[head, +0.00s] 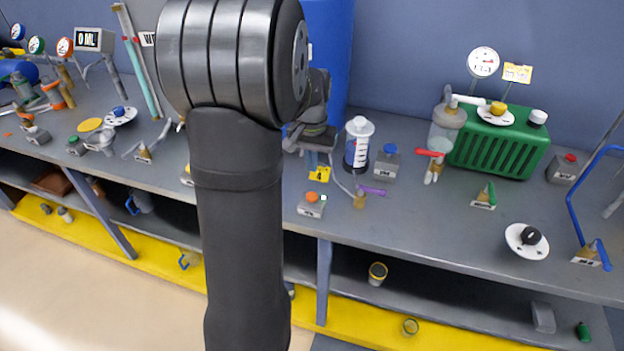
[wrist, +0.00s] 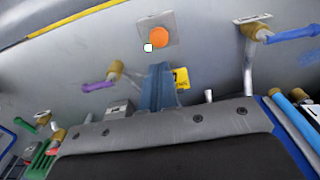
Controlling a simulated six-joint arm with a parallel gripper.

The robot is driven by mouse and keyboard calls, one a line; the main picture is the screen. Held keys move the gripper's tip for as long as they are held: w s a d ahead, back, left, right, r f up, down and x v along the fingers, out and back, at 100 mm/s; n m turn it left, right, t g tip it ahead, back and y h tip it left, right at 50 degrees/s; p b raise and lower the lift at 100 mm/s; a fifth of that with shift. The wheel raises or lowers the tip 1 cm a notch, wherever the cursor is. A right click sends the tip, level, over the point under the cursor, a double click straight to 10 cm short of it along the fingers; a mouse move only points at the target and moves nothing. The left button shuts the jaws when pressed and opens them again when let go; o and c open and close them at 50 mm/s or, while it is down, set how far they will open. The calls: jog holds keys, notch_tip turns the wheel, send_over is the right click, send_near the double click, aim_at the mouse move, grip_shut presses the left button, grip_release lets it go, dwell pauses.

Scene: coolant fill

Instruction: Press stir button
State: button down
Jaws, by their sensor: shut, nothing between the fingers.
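A grey button box with a round orange button (head: 312,197) sits on the bench near its front edge; its label is too small to read, so I cannot confirm it is the stir button. In the wrist view the orange button (wrist: 158,37) shows at the top centre, with a small pale lamp beside it. My gripper (head: 319,164) is above the bench, behind the box and partly hidden by my arm. In the wrist view my gripper's blue fingers (wrist: 159,68) are together and empty, pointing toward the box and apart from the button.
A purple-handled valve (head: 371,190) stands just right of the box, and a yellow tag (head: 320,174) behind it. A white-capped cylinder (head: 358,143), a blue-topped box (head: 387,161) and a green ribbed tank (head: 499,147) stand further right. The bench's front edge is close to the box.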

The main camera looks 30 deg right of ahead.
jog(key=shift+r, duration=1.9)
dwell(6.1)
